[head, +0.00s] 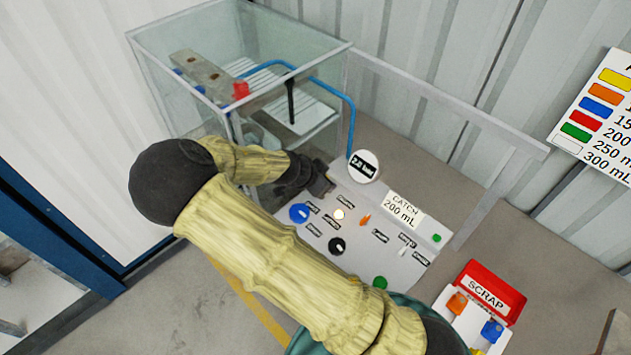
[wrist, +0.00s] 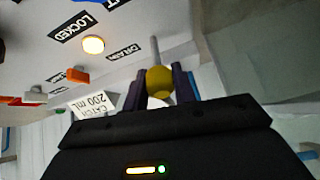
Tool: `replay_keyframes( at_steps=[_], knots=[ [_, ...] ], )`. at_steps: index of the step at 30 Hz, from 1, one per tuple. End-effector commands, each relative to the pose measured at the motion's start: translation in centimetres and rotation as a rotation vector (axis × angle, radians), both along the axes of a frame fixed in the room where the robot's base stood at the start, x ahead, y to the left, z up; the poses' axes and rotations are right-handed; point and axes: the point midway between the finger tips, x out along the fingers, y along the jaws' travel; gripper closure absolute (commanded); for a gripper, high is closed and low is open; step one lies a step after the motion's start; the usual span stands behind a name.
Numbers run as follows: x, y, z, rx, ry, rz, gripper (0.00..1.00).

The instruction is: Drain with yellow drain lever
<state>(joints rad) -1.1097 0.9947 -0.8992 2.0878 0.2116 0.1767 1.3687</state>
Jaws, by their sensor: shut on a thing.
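In the wrist view the yellow drain lever shows as a round yellow knob (wrist: 160,79) on a thin grey rod, beside the DRAIN label (wrist: 123,53). My gripper (wrist: 159,85) has one dark finger on each side of the knob and is shut on it. In the head view my gripper (head: 319,184) is at the upper left edge of the white control panel (head: 305,254), and the lever cannot be made out there. A lit pale lamp (wrist: 93,44) is near the LOCKED label (wrist: 76,27).
The panel carries a blue knob (head: 299,213), a black knob (head: 337,246), an orange switch (head: 364,220) and a CATCH 200 mL sign (head: 402,209). A glass enclosure (head: 165,93) stands behind my gripper. A red SCRAP bin (head: 490,291) is at lower right.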

Motion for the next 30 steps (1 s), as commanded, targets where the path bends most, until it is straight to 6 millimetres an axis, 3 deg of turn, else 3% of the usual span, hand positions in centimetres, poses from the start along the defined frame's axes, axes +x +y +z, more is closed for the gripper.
replay_keyframes(
  at_steps=[17, 18, 21, 30],
  knots=[
    [-0.04, -0.49, -0.25, -0.017, -0.014, -0.013, 1.00],
    [-0.06, -0.49, -0.26, -0.017, -0.013, -0.014, 0.71],
    [-0.05, -0.52, -0.26, -0.017, -0.013, -0.014, 0.52],
    [-0.04, -0.59, -0.13, -0.018, -0.014, -0.016, 0.52]
  ],
)
